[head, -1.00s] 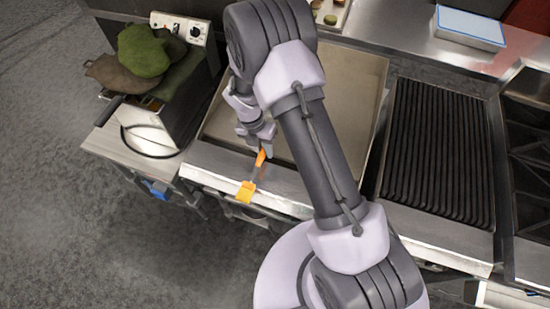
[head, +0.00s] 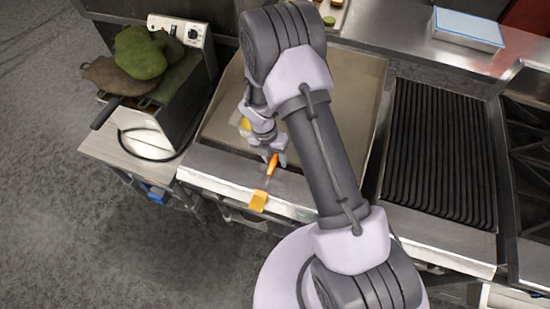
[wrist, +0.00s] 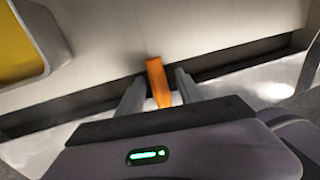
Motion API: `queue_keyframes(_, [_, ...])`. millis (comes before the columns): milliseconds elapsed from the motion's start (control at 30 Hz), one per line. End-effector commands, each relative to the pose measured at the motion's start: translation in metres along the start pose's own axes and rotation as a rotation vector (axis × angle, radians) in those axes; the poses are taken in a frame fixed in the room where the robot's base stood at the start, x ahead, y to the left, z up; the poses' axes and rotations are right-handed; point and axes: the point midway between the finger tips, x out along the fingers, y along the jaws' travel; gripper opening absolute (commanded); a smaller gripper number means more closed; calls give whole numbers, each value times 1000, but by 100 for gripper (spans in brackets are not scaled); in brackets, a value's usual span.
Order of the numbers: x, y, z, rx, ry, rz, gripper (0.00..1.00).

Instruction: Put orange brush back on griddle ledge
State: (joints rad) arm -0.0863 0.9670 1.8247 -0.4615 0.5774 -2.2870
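The brush has an orange handle (head: 272,166) and an orange head (head: 258,201). It lies across the griddle's front ledge (head: 222,174), handle toward the griddle and head at the ledge's outer edge. My gripper (head: 273,158) is low over the inner side of the ledge, at the handle end. In the wrist view, the handle (wrist: 158,82) stands between the two fingers of my gripper (wrist: 160,82), with a visible gap on each side. The fingers look open around it. Whether the whole brush rests flat is hard to tell.
The griddle plate (head: 345,85) lies behind the ledge. A yellow, grey-rimmed object (wrist: 18,45) is left of my gripper. A fryer-like unit with green and brown cloths (head: 140,55) stands left. A ribbed grill (head: 440,150) is right.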

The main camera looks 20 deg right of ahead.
Motion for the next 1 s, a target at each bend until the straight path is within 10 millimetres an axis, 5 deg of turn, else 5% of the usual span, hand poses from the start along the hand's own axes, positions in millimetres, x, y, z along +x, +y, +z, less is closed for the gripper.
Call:
queue_keyframes(167, [-7, 0, 0, 0, -2, 1, 43])
queue_keyframes(500, [-97, 0, 0, 0, -2, 1, 43])
queue_keyframes(733, [-136, -3, 0, 72, -7, 16, 43])
queue_keyframes(867, [-216, -25, -8, 543, -19, 129, 43])
queue_keyframes(1000, [-317, -76, -51, 1339, 83, 332, 43])
